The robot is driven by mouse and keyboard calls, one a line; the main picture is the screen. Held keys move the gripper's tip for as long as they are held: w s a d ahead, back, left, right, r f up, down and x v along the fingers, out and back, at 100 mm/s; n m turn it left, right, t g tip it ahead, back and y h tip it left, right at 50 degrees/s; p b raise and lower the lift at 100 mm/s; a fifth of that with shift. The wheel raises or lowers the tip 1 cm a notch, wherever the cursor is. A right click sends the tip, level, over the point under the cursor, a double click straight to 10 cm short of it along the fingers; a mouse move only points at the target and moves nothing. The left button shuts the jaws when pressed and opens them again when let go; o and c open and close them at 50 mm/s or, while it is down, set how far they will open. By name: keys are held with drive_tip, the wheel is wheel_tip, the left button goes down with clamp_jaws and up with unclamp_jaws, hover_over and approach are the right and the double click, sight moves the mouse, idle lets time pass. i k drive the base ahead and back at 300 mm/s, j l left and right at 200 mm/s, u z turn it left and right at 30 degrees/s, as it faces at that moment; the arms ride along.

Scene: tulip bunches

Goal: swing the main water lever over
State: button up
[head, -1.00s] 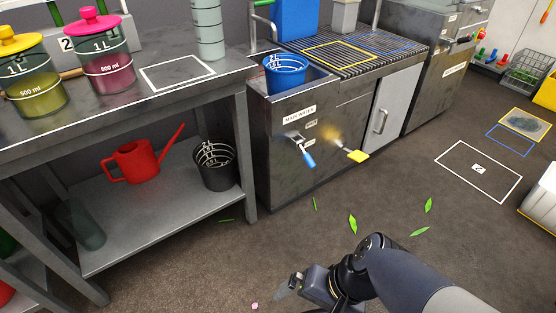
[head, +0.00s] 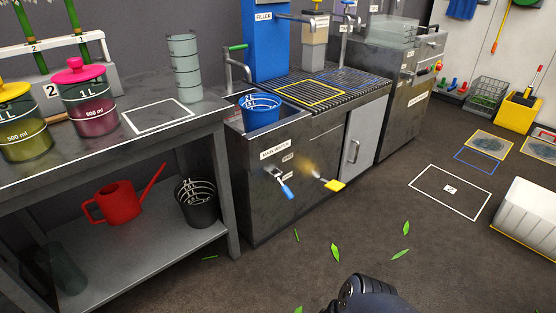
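A lever with a blue grip (head: 287,191) is on the dark front of the sink cabinet (head: 310,200), below a white label (head: 275,151) that reads main water. Its metal arm slants down to the right. Small tags sit beside its pivot, too small to read. A second lever with a yellow grip (head: 334,185) is to its right, with a blurred yellowish patch at its pivot. Only a dark part of my arm shows at the bottom edge. My gripper is out of view.
A blue bucket (head: 260,107) stands in the sink beside the slatted drainer (head: 325,87). At left, a workbench (head: 110,151) has a red watering can (head: 115,202) and a dark bucket (head: 197,203) on its lower shelf. The floor before the cabinet is clear except for leaves (head: 335,252).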

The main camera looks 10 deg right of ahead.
sight(286, 189)
drive_tip(key=i+u, duration=0.5)
drive_tip(key=i, duration=0.45)
